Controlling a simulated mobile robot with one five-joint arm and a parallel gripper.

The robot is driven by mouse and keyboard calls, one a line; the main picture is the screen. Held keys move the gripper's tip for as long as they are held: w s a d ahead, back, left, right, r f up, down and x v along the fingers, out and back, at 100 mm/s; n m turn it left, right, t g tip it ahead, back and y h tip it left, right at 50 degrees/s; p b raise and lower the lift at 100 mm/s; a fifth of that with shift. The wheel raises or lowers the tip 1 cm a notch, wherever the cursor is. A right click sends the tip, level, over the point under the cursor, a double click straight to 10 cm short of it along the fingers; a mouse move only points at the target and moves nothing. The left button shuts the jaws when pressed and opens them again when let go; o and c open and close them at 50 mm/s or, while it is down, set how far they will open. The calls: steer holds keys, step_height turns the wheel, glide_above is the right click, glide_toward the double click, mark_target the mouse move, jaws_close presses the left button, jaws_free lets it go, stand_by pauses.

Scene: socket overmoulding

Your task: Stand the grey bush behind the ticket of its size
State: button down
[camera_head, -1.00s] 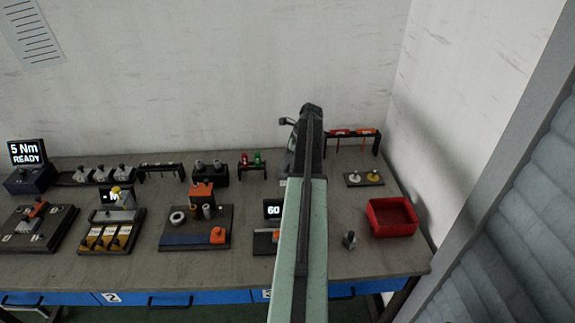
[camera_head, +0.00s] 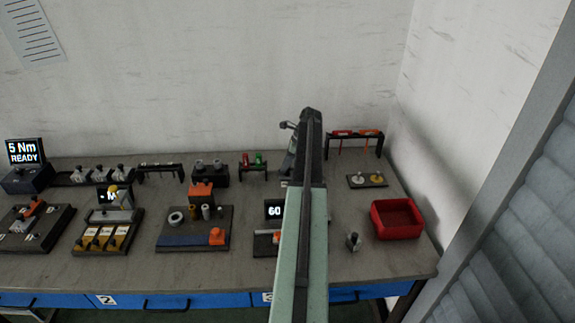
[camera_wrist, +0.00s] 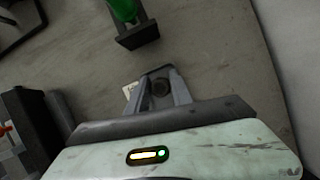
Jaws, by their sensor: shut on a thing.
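My gripper (camera_wrist: 160,90) is shut on a small dark grey round piece, the bush (camera_wrist: 161,88), seen end-on between the fingertips in the wrist view. A white ticket (camera_wrist: 130,91) lies on the bench just left of the fingers, partly covered by them; its marking is not readable. In the head view my arm hides the gripper and the held bush; a bit of white ticket (camera_head: 284,184) shows just left of the arm. I cannot tell whether the bush touches the bench.
A black stand (camera_wrist: 138,36) with a green piece is ahead of the fingers in the wrist view. In the head view, a red bin (camera_head: 397,232) and a small grey part (camera_head: 353,242) are right of my arm. A "60" display (camera_head: 273,209) stands close left of it.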

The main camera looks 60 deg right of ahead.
steer(key=c, duration=1.1)
jaws_free()
steer(key=shift+c, duration=0.2)
steer(key=p+v, duration=1.1)
steer(key=v, duration=0.1)
steer(key=shift+r+p, duration=0.15)
steer(key=shift+p, duration=0.15)
